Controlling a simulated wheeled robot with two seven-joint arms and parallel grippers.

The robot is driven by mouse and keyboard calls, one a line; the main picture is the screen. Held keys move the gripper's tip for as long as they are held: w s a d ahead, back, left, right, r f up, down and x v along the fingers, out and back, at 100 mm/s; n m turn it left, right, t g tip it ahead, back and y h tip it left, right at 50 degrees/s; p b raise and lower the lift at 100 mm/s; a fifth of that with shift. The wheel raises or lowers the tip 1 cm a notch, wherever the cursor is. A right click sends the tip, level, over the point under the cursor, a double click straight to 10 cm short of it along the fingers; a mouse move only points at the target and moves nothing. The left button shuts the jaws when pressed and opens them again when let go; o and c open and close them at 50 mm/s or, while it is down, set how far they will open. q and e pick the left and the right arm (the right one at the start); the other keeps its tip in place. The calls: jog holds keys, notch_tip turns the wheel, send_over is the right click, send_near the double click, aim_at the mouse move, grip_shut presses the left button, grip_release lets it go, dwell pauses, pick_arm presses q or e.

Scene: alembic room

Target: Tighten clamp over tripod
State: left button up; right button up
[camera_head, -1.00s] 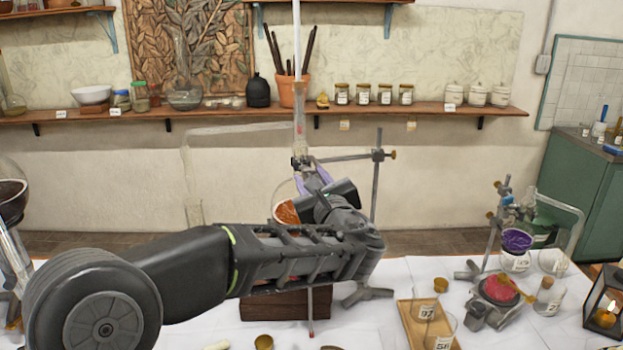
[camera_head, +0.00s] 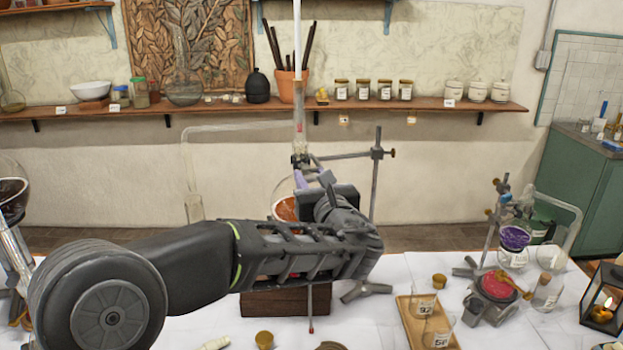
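A retort stand (camera_head: 376,185) rises from the middle of the table, its three-legged base (camera_head: 364,290) partly behind my arm. A clamp arm (camera_head: 345,157) runs left from its rod toward a dark clamp (camera_head: 300,160) at the foot of an upright glass tube (camera_head: 299,125). My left gripper (camera_head: 311,178) reaches up just below the clamp, with purple-tinted fingers. Whether they touch the clamp or are closed is too small to tell. A round vessel with orange-brown content (camera_head: 287,208) sits behind the gripper, partly hidden. My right gripper is not in view.
A wooden block (camera_head: 285,302) stands under my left arm. A wooden tray (camera_head: 408,315) with labelled glasses, a burner with a red top (camera_head: 497,286), a second stand (camera_head: 492,235) and a lantern (camera_head: 603,300) are to the right. A shelf (camera_head: 230,110) with jars runs along the wall.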

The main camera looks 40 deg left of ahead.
pick_arm(q)
jog(key=o, duration=0.4)
jog(key=b+v, duration=0.1)
jog(key=v, duration=0.6)
jog(key=shift+s+d+b, duration=0.25)
jog(key=shift+d+b, duration=0.1)
jog(key=shift+b, duration=0.05)
